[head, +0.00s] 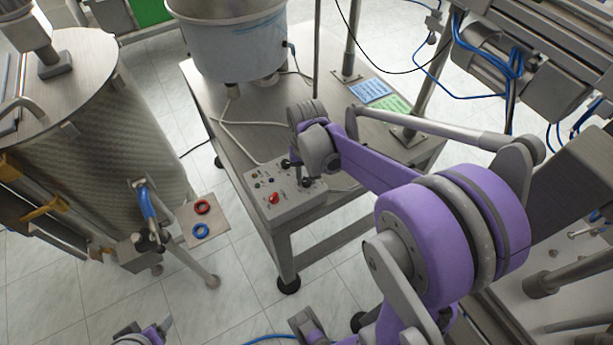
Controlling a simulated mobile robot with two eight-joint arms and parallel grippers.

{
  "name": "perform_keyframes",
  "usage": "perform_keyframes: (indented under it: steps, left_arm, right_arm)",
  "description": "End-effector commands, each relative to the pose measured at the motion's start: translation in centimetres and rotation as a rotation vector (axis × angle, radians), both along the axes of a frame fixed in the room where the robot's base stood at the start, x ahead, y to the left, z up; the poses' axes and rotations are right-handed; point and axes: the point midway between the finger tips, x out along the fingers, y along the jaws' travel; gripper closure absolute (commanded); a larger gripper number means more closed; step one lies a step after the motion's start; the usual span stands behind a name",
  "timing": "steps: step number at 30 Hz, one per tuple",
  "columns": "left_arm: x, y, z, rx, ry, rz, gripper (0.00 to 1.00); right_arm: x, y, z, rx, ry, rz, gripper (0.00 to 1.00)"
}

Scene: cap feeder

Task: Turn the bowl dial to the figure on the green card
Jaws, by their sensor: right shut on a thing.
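The grey control box (283,196) sits at the front corner of the steel table. It carries a red button (274,198), small coloured lamps and toggles. My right gripper (296,172) reaches down onto the back right of its panel, its dark fingertips shut on a small knob there, which looks to be the bowl dial. The fingers hide the dial's face and pointer, so I cannot read its setting. The green card (396,104) lies flat on the table behind my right arm; its figure is too small to read. My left gripper (146,334) shows only partly at the bottom edge.
The large feeder bowl (228,45) stands at the back of the table (222,112). A blue card (368,90) lies beside the green one.

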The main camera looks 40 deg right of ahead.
Motion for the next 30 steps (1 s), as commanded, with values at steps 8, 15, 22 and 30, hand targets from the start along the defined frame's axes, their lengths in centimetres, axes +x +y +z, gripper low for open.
perform_keyframes:
  steps: [8,15,22,30]
  left_arm:
    - [-0.01,0.00,-0.05,0.000,0.000,0.000,0.31]
    - [-0.01,0.00,-0.05,0.000,0.000,0.000,0.31]
    - [-0.01,0.00,-0.05,0.000,0.000,0.000,0.31]
    - [-0.01,0.00,-0.06,0.000,0.000,0.000,0.31]
  right_arm:
    - [0.03,-0.03,0.05,-0.001,-0.001,-0.044,1.00]
    - [0.03,-0.03,0.05,-0.001,-0.001,-0.047,1.00]
    - [0.03,-0.03,0.05,-0.001,-0.001,-0.046,0.49]
    - [0.00,-0.01,0.02,0.000,0.000,-0.046,0.37]
